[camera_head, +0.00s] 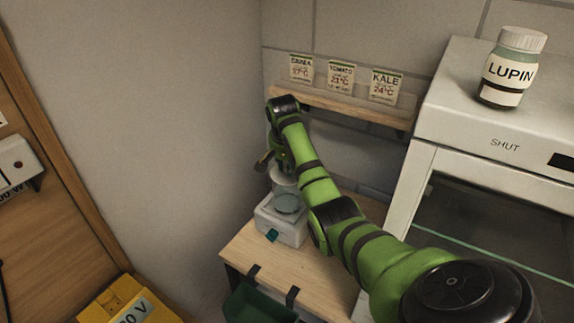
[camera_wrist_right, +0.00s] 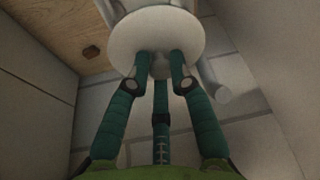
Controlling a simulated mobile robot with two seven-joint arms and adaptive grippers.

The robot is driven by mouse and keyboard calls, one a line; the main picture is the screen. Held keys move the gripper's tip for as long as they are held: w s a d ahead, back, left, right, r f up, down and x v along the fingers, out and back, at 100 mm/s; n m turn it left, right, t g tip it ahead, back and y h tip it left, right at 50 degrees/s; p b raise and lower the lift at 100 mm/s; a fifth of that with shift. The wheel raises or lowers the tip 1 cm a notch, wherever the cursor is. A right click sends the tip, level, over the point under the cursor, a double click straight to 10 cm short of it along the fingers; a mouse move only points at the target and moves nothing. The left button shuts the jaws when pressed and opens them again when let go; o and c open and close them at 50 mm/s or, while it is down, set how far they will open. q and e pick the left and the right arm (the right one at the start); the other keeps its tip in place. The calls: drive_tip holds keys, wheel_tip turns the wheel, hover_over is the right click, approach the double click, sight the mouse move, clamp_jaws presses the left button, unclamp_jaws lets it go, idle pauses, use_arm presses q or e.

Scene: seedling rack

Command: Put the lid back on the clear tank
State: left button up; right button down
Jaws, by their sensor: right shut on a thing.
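In the right wrist view my right gripper (camera_wrist_right: 161,64) is shut on the small knob under a round white lid (camera_wrist_right: 125,38), which fills the top of that view. The clear tank (camera_head: 286,201) stands upright on a white base unit (camera_head: 281,224) on the wooden bench in the head view. My right arm reaches over the bench, with its wrist above and slightly behind the tank. The arm hides the gripper's fingertips and the lid there, so I cannot tell whether the lid touches the tank. My left gripper is not in view.
A shelf (camera_head: 340,104) with several seed cards runs along the back wall above the bench (camera_head: 265,256). A white cabinet (camera_head: 432,118) with a LUPIN jar (camera_head: 508,68) stands to the right. A green bin (camera_head: 257,305) hangs at the bench front. A yellow box (camera_head: 122,303) is lower left.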

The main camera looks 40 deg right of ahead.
idle(0.4)
drive_tip(key=c, duration=1)
unclamp_jaws()
drive_tip(key=shift+c, duration=0.2)
drive_tip(key=o, duration=0.5)
drive_tip(key=shift+r, duration=3.5)
